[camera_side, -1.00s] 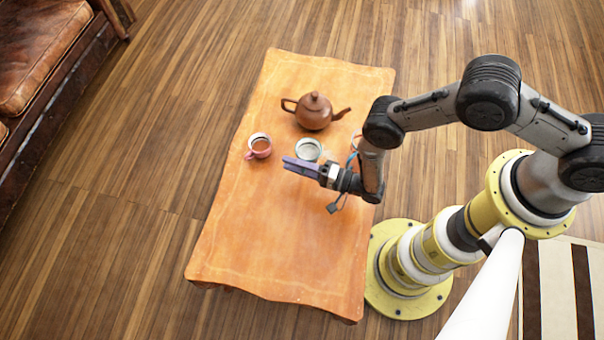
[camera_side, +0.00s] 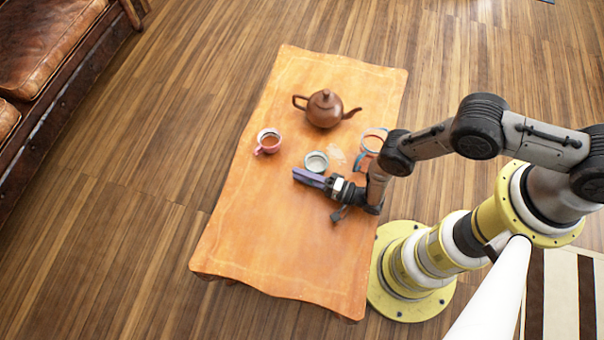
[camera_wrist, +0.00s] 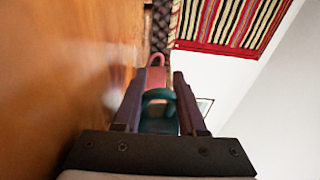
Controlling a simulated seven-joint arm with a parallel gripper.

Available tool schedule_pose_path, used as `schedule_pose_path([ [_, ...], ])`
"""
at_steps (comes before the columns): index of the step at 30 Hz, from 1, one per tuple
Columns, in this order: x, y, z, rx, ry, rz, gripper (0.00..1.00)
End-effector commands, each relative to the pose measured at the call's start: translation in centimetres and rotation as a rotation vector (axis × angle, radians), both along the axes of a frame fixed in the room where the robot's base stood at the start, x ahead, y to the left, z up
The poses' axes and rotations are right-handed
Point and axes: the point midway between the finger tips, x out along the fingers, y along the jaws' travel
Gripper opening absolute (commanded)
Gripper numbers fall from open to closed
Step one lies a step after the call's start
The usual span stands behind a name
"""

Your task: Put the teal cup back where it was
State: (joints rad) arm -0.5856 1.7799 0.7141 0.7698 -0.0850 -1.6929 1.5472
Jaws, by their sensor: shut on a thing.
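The teal cup shows in the side view as a round pale rim with a grey-green inside (camera_side: 316,160), right at the fingers of my gripper (camera_side: 308,178). In the wrist view the teal cup (camera_wrist: 158,118) sits between the two dark purple fingers (camera_wrist: 160,100), its handle towards the camera. My gripper is shut on it. The fingers lie low and near level over the middle of the table (camera_side: 275,235). I cannot tell whether the cup's base touches the tabletop.
A pink cup with brown contents (camera_side: 268,142) stands left of the teal cup; its handle shows beyond it in the wrist view (camera_wrist: 156,60). A brown teapot (camera_side: 325,110) stands behind. A blue-rimmed cup (camera_side: 374,138) is at right, close to my arm. The table's front half is clear.

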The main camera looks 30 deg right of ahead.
Motion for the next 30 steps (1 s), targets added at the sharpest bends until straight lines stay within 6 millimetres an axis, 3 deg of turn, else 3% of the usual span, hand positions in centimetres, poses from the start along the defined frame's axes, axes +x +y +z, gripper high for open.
schedule_pose_path([
  [9,0.0,0.0,-0.2,0.001,-0.002,0.000,0.00],
  [10,0.0,0.0,-0.3,0.000,0.000,0.000,0.42],
  [15,0.0,0.0,-0.2,0.000,0.000,0.000,0.70],
  [25,0.0,0.0,0.2,0.000,0.000,0.000,0.70],
  [30,-2.1,-1.7,-0.1,-0.002,0.003,0.000,0.70],
])
